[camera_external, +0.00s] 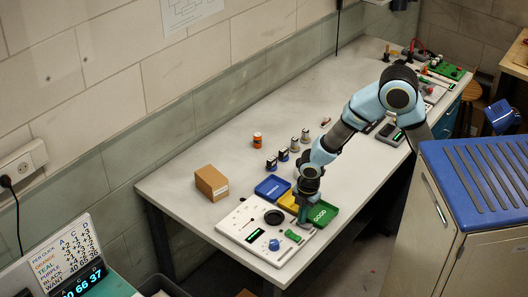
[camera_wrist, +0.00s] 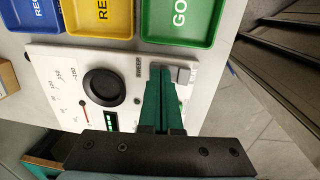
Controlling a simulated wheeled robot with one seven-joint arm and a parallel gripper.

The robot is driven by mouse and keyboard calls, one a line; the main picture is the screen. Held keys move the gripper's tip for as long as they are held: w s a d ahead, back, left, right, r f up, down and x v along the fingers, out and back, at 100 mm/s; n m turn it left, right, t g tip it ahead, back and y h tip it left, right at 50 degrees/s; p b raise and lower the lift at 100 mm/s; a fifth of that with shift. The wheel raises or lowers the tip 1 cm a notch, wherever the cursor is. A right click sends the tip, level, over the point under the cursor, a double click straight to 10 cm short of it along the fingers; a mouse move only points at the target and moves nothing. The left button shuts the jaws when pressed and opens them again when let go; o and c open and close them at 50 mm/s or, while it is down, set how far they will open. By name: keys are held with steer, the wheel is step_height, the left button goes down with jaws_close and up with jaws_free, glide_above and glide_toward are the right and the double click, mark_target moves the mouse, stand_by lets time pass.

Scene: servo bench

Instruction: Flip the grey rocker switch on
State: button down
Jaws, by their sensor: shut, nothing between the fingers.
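The white control panel (camera_external: 233,222) lies at the near end of the bench. In the wrist view the grey rocker switch (camera_wrist: 184,75) sits at the panel's upper right, next to a small label reading SWEEP. My gripper (camera_wrist: 161,70) is shut and empty, its green fingers together just left of the switch; whether they touch it I cannot tell. In the external view my gripper (camera_external: 302,218) is low over the panel's far right edge, and I cannot make out the switch there. The switch's on or off position is not clear.
The panel also carries a black round dial (camera_wrist: 103,86), a blue knob (camera_external: 274,244) and a lit green display (camera_wrist: 110,121). Blue (camera_external: 272,187), yellow (camera_wrist: 97,32) and green (camera_external: 321,214) trays border the panel. A cardboard box (camera_external: 211,183) stands to the left.

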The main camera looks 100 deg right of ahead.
steer(key=shift+s+a+r, duration=0.2)
steer(key=shift+s+a, duration=0.2)
step_height(320, 180, up, 14)
steer(key=w+d+p, duration=0.1)
steer(key=p, duration=0.1)
steer(key=shift+w+d, duration=0.2)
stand_by(0.3)
steer(key=shift+f, duration=0.1)
steer(key=s+a+f+m, duration=0.3)
steer(key=s+a+m, duration=0.2)
steer(key=a, duration=0.1)
steer(key=s+a+f+m+t, duration=0.1)
steer(key=s+a+f+m, duration=0.2)
steer(key=a, duration=0.4)
steer(key=shift+s+a+m+y, duration=0.3)
steer(key=shift+s+m, duration=0.55)
steer(key=shift+m, duration=0.25)
steer(key=shift+f, duration=0.1)
stand_by(1.1)
